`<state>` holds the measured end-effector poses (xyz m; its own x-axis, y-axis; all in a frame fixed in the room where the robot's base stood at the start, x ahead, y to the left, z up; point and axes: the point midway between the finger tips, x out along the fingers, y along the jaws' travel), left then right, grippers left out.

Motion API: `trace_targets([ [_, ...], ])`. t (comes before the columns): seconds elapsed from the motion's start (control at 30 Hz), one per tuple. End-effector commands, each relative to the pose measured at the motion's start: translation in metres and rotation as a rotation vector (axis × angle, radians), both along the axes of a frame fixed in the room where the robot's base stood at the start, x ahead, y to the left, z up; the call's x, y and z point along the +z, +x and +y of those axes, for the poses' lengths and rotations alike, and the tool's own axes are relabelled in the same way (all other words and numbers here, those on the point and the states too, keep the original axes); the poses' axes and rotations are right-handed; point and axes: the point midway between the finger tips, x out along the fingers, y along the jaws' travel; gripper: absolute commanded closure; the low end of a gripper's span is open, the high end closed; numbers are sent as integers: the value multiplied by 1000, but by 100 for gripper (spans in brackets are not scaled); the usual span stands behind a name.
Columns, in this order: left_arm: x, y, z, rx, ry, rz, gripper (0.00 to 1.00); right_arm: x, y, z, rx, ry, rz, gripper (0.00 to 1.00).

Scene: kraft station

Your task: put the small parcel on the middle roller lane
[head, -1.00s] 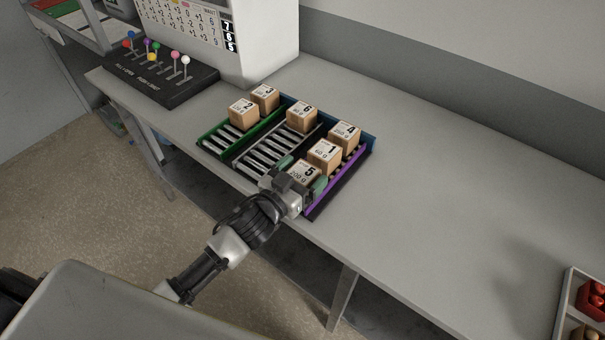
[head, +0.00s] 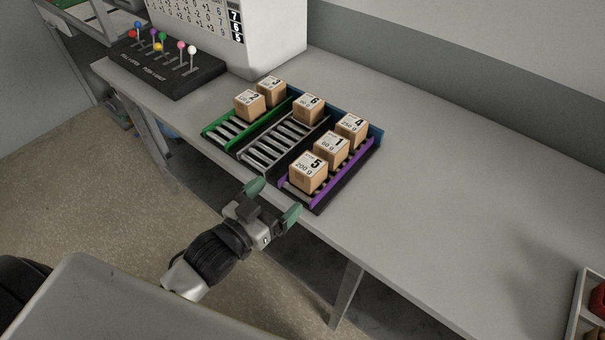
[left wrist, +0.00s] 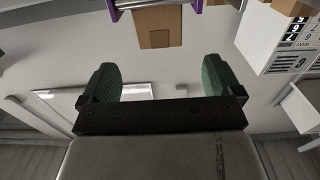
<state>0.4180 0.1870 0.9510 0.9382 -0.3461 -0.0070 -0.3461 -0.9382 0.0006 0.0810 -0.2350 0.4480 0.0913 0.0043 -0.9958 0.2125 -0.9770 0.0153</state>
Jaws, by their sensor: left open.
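Several numbered cardboard parcels of similar size stand on three roller lanes in the head view; I cannot tell which one is called small. The middle lane (head: 262,155) has bare rollers in front and parcel 6 (head: 307,107) at its far end. The purple-railed right lane holds parcel 5 (head: 308,173) in front, then parcel 1 (head: 331,148) and parcel 4 (head: 352,129). The green-railed left lane holds parcel 2 (head: 249,104) and parcel 3 (head: 271,91). My left gripper (head: 272,200) is open and empty, short of the lanes' front ends. A parcel (left wrist: 155,27) shows beyond its fingers in the left wrist view. My right gripper is out of view.
A black lever panel (head: 170,68) with coloured knobs and a white box with a number chart (head: 215,25) stand left of the lanes. A white tray (head: 577,308) with red items is at the lower right. The table right of the lanes is clear.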

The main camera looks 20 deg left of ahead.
Motion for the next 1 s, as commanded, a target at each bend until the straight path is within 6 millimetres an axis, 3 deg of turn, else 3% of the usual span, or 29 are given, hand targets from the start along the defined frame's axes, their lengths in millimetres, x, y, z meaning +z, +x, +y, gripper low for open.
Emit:
trace_targets([
  [0.27, -2, 6, 1, 7, -5, -7, 6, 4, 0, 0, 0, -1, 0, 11],
  [0.5, 0, 40, -12, 7, -4, -9, 6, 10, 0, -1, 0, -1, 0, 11],
  [0.77, 1, 59, -20, 6, -3, -8, 6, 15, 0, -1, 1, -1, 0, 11],
  [1.0, 6, 91, -34, 6, -3, -8, 6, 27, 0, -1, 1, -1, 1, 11],
])
